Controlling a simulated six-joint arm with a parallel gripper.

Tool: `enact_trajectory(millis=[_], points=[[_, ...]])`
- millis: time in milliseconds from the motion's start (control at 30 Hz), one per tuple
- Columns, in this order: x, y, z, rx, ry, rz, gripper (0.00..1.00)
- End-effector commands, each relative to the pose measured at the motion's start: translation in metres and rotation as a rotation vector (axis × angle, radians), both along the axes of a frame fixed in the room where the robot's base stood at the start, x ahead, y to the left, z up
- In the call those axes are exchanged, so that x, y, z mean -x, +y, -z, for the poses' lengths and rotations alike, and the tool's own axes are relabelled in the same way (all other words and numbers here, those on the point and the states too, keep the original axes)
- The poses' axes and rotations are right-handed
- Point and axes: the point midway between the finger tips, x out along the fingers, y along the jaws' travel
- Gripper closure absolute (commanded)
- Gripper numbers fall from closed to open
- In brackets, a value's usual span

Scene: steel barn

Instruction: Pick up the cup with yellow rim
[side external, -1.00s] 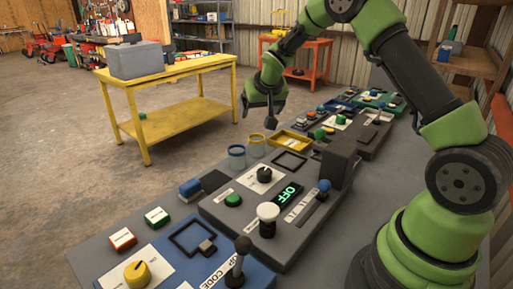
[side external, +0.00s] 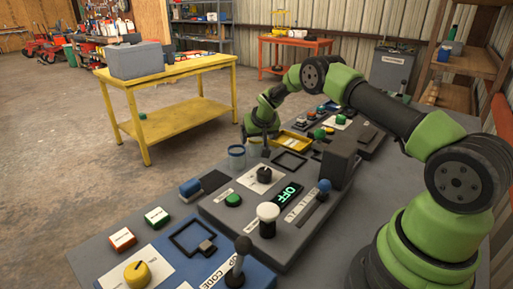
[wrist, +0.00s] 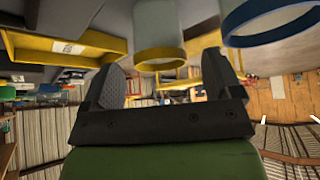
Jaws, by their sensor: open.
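The cup with yellow rim (wrist: 158,30) is in the top middle of the wrist view, which looks upside down, its rim towards my gripper. In the side external view it is mostly hidden behind my gripper (side external: 258,140). My gripper (wrist: 165,72) is open and empty, low at the cup. In the wrist view its fingers show on either side of the yellow rim; I cannot tell whether they touch the cup.
A blue-rimmed cup (side external: 237,158) stands close beside it; it also shows in the wrist view (wrist: 272,22). A yellow tray (side external: 290,143) lies on the other side. Control panels (side external: 285,205) with knobs and levers fill the near bench. A yellow table (side external: 170,118) stands apart.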

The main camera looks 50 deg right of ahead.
Motion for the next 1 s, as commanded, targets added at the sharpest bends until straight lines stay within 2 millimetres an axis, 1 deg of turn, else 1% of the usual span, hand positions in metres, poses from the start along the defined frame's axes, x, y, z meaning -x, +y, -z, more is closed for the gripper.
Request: enact_trajectory(millis=[100, 300, 667, 767, 800, 900, 1000], points=[[-0.006, -0.005, 0.011, 0.000, 0.000, 0.001, 0.15], [-0.012, -0.009, 0.022, 0.001, -0.001, 0.001, 0.15], [-0.013, -0.010, 0.024, 0.000, 0.000, 0.001, 0.15], [-0.013, -0.010, 0.024, 0.000, 0.000, 0.001, 0.36], [-0.013, -0.010, 0.024, 0.000, 0.000, 0.001, 0.45], [-0.013, -0.010, 0.024, 0.000, 0.000, 0.001, 0.67], [-0.013, -0.010, 0.024, 0.000, 0.000, 0.001, 0.67]])
